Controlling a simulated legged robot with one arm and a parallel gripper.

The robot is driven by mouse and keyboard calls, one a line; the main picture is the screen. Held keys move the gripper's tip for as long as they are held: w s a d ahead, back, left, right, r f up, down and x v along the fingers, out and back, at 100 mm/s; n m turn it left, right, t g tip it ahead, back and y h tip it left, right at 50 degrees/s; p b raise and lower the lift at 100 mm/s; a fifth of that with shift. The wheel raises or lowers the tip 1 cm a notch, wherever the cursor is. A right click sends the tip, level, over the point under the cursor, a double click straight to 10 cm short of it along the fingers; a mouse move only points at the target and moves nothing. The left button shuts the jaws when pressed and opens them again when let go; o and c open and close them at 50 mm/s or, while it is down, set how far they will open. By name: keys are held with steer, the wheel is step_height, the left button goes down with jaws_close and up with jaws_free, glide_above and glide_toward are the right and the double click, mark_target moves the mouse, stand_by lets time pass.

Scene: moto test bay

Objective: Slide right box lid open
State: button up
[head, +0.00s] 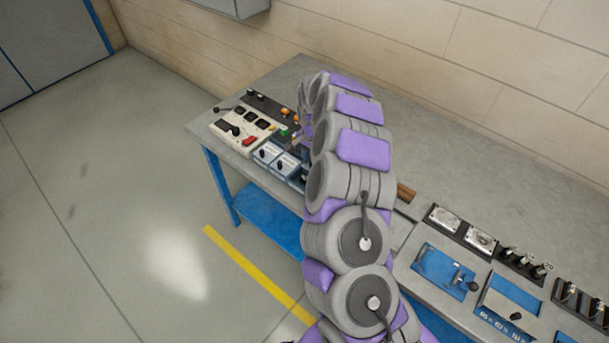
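My grey and purple arm reaches over the bench, and my gripper (305,128) is at its far end, small and mostly hidden behind the arm links. I cannot see whether its fingers are open or touching anything. On the near right, a blue-faced box (437,268) has a dark handle at its right side. Two small pale-topped boxes (268,153) (287,164) with dark knobs sit left of the arm. I cannot tell which box is the right one.
The grey bench (290,75) runs along a tiled wall. A control panel (243,128) with switches and a red button stands at its left end. Metal plates (445,219) and dark connectors (525,262) sit at right. The floor at left is clear.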

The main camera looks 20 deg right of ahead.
steer(key=shift+r, duration=0.1)
steer(key=shift+s+r+p, duration=0.1)
steer(key=shift+r+p, duration=1.3)
steer(key=shift+r, duration=2.1)
steer(key=s+a+r+n+y, duration=0.1)
steer(key=s+a+r+n, duration=0.25)
steer(key=s+r, duration=0.45)
steer(key=s+a+r+n, duration=0.3)
steer(key=s+a+r, duration=0.2)
steer(key=s+r, duration=0.3)
steer(key=s+d+r+n+g, duration=0.1)
steer(key=s+n, duration=0.1)
steer(key=s, duration=1.3)
steer(key=s+d+n+h, duration=0.1)
steer(key=s+d+n, duration=0.1)
steer(key=s, duration=1.3)
steer(key=shift+r+g, duration=0.4)
